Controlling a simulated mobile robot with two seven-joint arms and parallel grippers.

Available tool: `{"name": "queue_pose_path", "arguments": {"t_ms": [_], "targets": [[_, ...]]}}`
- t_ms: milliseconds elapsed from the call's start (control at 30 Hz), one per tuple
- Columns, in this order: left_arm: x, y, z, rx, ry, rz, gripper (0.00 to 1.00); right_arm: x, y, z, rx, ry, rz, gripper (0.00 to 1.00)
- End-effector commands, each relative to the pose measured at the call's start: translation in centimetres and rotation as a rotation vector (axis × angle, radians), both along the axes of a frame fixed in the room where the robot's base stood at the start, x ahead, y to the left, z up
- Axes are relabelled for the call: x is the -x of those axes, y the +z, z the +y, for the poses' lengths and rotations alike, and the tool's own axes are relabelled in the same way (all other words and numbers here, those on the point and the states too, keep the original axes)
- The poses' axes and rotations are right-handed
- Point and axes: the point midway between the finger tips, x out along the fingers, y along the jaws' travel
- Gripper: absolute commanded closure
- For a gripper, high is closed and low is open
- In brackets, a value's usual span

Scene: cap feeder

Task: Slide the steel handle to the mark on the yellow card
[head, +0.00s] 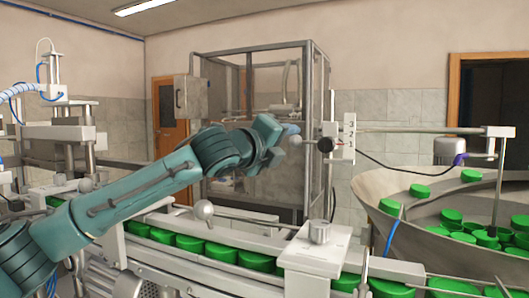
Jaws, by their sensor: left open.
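My left gripper (284,132) is open at the end of my teal arm. It is in the upper middle of the head view, just left of a black round knob (325,145). The knob is by a white plate with numbers (349,137) on a post. A short steel rod appears to run from the knob toward my fingers; I cannot tell whether they touch it. A steel ball-ended handle (203,209) stands lower left, beside the conveyor rail. I cannot tell which is the task's handle. I see no yellow card. My right gripper is out of view.
A conveyor (221,253) carries several green caps across the lower part. A white block with a steel knob (320,232) stands over it. A large steel bowl (372,188) with green caps fills the right. A framed glass cabinet (307,110) stands behind.

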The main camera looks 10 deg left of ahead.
Motion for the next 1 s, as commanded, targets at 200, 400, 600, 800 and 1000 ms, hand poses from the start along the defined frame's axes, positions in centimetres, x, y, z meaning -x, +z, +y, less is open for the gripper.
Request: {"name": "queue_pose_path", "arguments": {"t_ms": [200, 400, 600, 800, 1000], "targets": [[4.5, -0.2, 1.9, 0.001, 0.000, -0.001, 0.51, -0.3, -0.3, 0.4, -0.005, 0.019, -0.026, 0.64], [6.8, -0.1, 2.8, 0.000, 0.000, 0.000, 0.51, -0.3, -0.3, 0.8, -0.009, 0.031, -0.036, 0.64], [7.3, 0.0, 3.0, 0.000, 0.000, 0.002, 0.51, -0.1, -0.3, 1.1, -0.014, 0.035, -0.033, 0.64], [7.3, 0.0, 3.0, 0.000, 0.000, 0.002, 0.51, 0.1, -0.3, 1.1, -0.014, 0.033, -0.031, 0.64], [7.3, 0.0, 3.0, 0.000, 0.000, 0.002, 0.51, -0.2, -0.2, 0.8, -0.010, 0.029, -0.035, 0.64]]}}
